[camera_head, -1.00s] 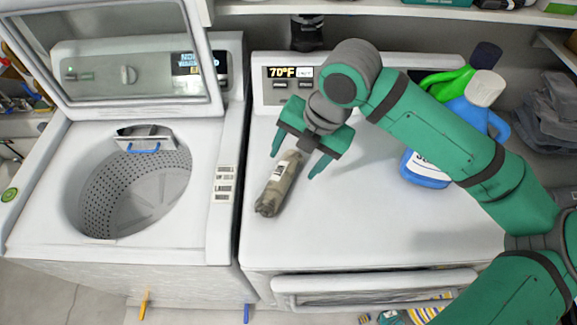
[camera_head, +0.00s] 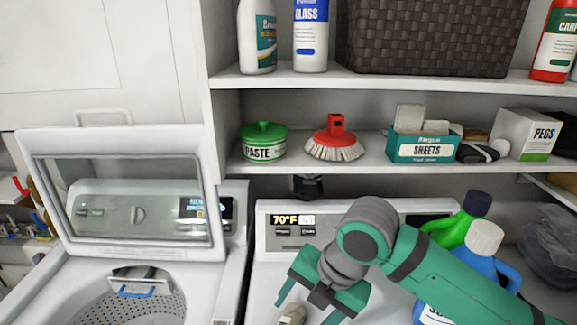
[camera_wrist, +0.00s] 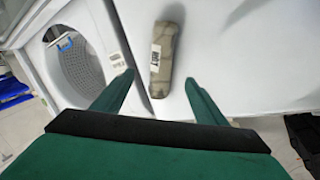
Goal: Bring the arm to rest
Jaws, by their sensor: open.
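My gripper (camera_head: 308,309) is open above the white dryer top (camera_head: 262,290). Its two green fingers stand apart in the wrist view (camera_wrist: 160,95), with nothing held between them. A greyish-brown bottle-like item (camera_wrist: 163,58) with a small label lies on the dryer top beyond the fingertips, apart from them. In the head view only the end of this item (camera_head: 291,315) shows at the bottom edge. My green arm reaches in from the lower right, bent at the wrist.
An open-lidded washer (camera_head: 40,292) stands left. A blue jug (camera_head: 466,270) and a green bottle (camera_head: 455,232) stand right, close to my arm. Above, shelves hold a paste tub (camera_head: 264,142), a red brush (camera_head: 335,140), a sheets box (camera_head: 422,147) and a pegs box (camera_head: 527,134).

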